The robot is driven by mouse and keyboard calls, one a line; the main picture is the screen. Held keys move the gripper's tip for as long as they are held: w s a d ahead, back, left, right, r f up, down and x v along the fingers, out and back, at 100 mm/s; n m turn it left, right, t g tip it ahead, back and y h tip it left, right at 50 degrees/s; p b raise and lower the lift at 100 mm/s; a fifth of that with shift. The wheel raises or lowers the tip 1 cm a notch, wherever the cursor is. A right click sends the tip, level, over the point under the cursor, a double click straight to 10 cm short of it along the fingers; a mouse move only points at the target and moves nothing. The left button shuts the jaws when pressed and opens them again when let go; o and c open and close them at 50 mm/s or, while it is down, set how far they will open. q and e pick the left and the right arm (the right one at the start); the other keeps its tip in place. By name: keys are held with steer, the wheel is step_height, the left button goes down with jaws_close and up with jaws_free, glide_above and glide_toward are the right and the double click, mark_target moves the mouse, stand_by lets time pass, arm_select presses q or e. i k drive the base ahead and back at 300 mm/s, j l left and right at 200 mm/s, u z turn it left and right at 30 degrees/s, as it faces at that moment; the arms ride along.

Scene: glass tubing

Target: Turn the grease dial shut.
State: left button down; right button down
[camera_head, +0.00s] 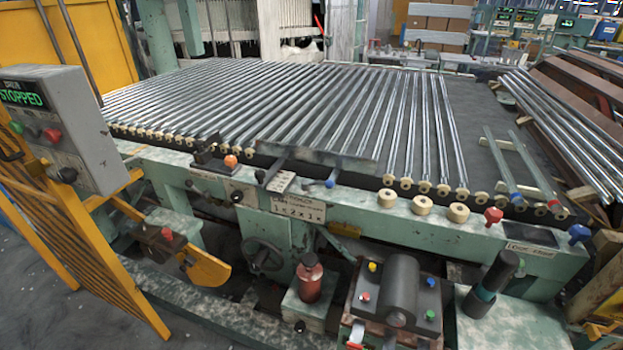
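No dial is clearly labelled as grease in the head view, so I cannot tell for certain which one it is. A small dark dial (236,196) sits on a light plate on the green machine's front rail. A black knob (67,175) is on the lower face of the grey control box (75,120). A red bottle-like container (309,280) stands upright on a green block below the rail. I cannot read the position of either dial. Neither of my grippers is in view.
Rows of glass tubes (300,105) cover the machine bed. A dark handwheel (262,256) is below the rail. A yellow guard (80,250) stands at left. A dark cylinder unit (400,285) with coloured knobs is at front. The control box display reads STOPPED.

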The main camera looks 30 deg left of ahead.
mark_target(300, 328)
steer(key=j+u, duration=0.1)
steer(key=u, duration=0.35)
steer(key=k+j+u, duration=0.1)
steer(key=u, duration=0.4)
steer(key=l+z, duration=0.35)
steer(key=l, duration=0.65)
